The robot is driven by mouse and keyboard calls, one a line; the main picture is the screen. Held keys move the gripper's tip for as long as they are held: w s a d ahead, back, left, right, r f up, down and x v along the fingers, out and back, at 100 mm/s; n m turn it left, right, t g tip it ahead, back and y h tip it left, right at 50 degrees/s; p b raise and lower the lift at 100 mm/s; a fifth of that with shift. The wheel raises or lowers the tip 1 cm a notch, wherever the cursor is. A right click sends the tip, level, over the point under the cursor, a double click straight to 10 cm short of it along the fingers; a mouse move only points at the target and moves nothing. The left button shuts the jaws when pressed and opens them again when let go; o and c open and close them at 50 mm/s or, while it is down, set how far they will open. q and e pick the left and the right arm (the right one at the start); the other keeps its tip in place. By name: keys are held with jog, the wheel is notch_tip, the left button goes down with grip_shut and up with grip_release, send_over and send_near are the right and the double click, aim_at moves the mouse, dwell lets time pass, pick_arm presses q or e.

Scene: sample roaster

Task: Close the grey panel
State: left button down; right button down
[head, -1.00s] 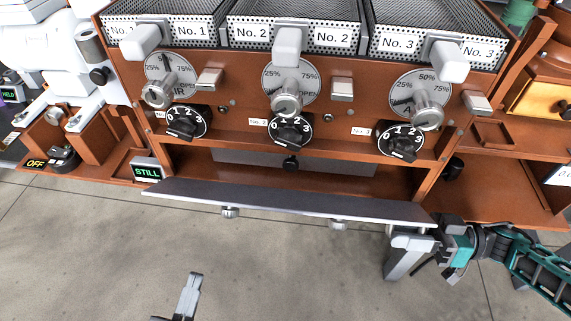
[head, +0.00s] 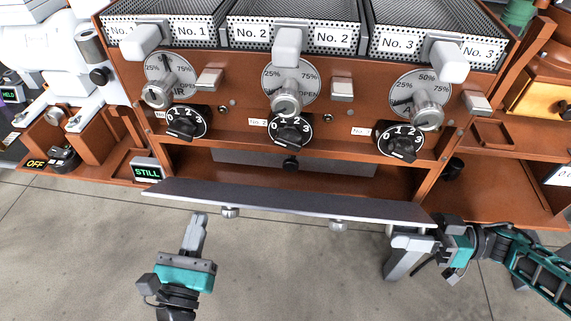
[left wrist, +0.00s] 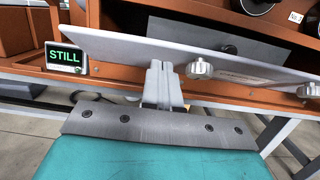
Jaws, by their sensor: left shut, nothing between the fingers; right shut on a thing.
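The grey panel (head: 290,200) is a long flat flap along the front of the roaster's lower opening. It stands open, swung outward, with its long edge toward me and two round knobs on its outer face. It also shows in the left wrist view (left wrist: 120,48). My right gripper (head: 408,236) is shut on the panel's right end; the exact contact is partly hidden. My left gripper (head: 199,216) is shut and empty, just in front of the panel's left part. Its fingertips (left wrist: 160,70) overlap the panel in the left wrist view, left of a knob (left wrist: 199,68); touching or apart, I cannot tell.
Behind the panel is the open brown bay (head: 200,170) of the roaster. Above it are dials, black knobs and trays labelled No. 1 to No. 3. A STILL display (head: 146,170) sits left of the panel. The grey floor (head: 80,260) in front is clear.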

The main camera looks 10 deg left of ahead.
aim_at(200, 202)
pick_arm(q)
jog(key=shift+w+r, duration=0.35)
jog(key=shift+r, duration=0.2)
pick_arm(e)
jog(key=shift+s+r, duration=0.1)
jog(key=shift+s, duration=0.05)
pick_arm(q)
jog(key=shift+w+r, duration=0.45)
jog(key=shift+r, duration=0.4)
pick_arm(e)
jog(key=shift+s, duration=0.15)
jog(key=c, duration=1.4)
grip_release()
jog(key=o, duration=0.3)
pick_arm(q)
jog(key=shift+s, duration=0.1)
jog(key=shift+f, duration=0.1)
pick_arm(e)
jog(key=shift+d, duration=0.1)
